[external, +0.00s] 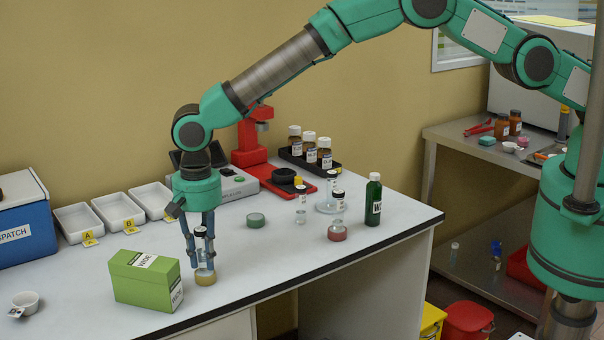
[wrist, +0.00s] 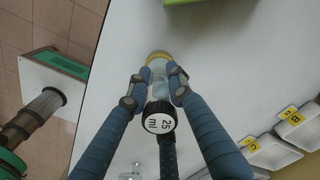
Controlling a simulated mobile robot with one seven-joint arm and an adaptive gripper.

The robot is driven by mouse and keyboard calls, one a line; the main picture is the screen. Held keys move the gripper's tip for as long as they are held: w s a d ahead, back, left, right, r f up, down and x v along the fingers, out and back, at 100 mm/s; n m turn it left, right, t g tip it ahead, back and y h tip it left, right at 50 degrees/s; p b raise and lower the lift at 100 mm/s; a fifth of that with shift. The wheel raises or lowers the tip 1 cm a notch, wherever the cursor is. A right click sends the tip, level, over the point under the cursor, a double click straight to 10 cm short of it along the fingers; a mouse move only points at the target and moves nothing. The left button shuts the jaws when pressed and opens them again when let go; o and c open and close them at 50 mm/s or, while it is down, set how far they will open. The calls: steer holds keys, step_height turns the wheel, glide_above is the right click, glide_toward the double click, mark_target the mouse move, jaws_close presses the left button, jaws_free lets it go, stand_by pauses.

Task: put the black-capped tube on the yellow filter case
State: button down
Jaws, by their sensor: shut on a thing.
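The black-capped tube (external: 202,246) is clear and upright between the fingers of my gripper (external: 204,247), which is shut on it. Its cap, marked "25 ml", shows in the wrist view (wrist: 158,117). The yellow filter case (external: 206,277) is a small round disc on the table directly below the tube. In the wrist view the yellow case (wrist: 158,56) shows beyond the fingertips, at the tube's lower end. The tube's bottom overlaps the case in both views; I cannot tell whether it touches.
A green box (external: 146,279) stands close left of my gripper. A green case (external: 256,220), a red case (external: 337,234), other small bottles and a dark green bottle (external: 373,199) stand to the right. White trays (external: 118,211) are behind left. The table's front edge is close.

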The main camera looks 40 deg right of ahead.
mark_target(201, 229)
steer(key=shift+f, duration=0.3)
steer(key=c, duration=1.6)
jaws_free()
steer(key=shift+o, duration=0.2)
steer(key=shift+r, duration=0.15)
step_height(201, 229, up, 12)
steer(key=shift+r, duration=0.1)
